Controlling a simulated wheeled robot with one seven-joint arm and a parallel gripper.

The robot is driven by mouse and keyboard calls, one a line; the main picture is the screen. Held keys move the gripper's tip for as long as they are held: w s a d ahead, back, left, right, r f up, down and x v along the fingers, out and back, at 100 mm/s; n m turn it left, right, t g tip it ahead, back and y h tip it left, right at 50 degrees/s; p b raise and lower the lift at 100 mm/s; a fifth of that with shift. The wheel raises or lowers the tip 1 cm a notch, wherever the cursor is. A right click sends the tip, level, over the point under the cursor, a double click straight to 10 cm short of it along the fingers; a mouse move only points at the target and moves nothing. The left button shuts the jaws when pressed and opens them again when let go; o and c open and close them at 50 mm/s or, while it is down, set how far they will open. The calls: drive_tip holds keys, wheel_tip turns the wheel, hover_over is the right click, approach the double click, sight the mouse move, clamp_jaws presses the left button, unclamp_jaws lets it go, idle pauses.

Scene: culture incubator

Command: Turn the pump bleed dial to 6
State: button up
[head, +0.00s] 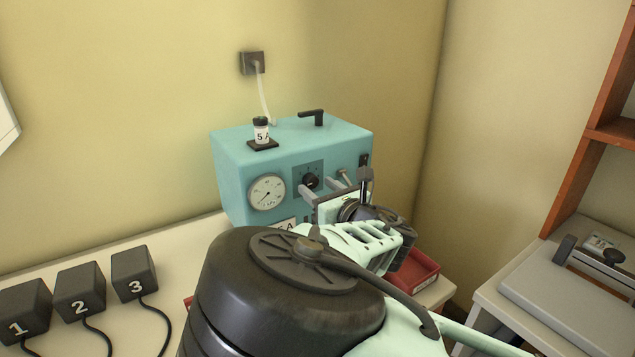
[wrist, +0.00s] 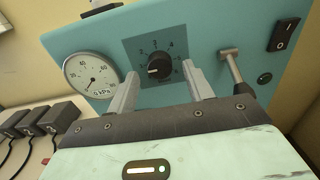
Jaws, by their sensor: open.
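The pump is a teal box (head: 235,165) on the bench against the wall. Its bleed dial is a black knob on a darker square plate, seen in the head view (head: 311,181) and near the middle of the wrist view (wrist: 158,68). A white pointer mark on the knob faces left, towards the low end of the scale. The exact number is too small to read surely. My gripper (wrist: 160,72) is open, with one finger on each side of the dial in the wrist view. The fingers look short of the knob; contact cannot be told.
A round kPa gauge (wrist: 91,75) is left of the dial. A metal lever (wrist: 232,70) and a black switch (wrist: 283,34) are to its right. A labelled vial (head: 261,130) stands on the pump. Several black numbered blocks (head: 80,292) with cables lie left. A red tray (head: 418,275) is right.

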drive_tip(key=shift+w+a, duration=0.4)
drive_tip(key=shift+w, duration=0.2)
drive_tip(key=c, duration=1)
drive_tip(key=shift+o, duration=0.2)
drive_tip(key=shift+m, duration=0.3)
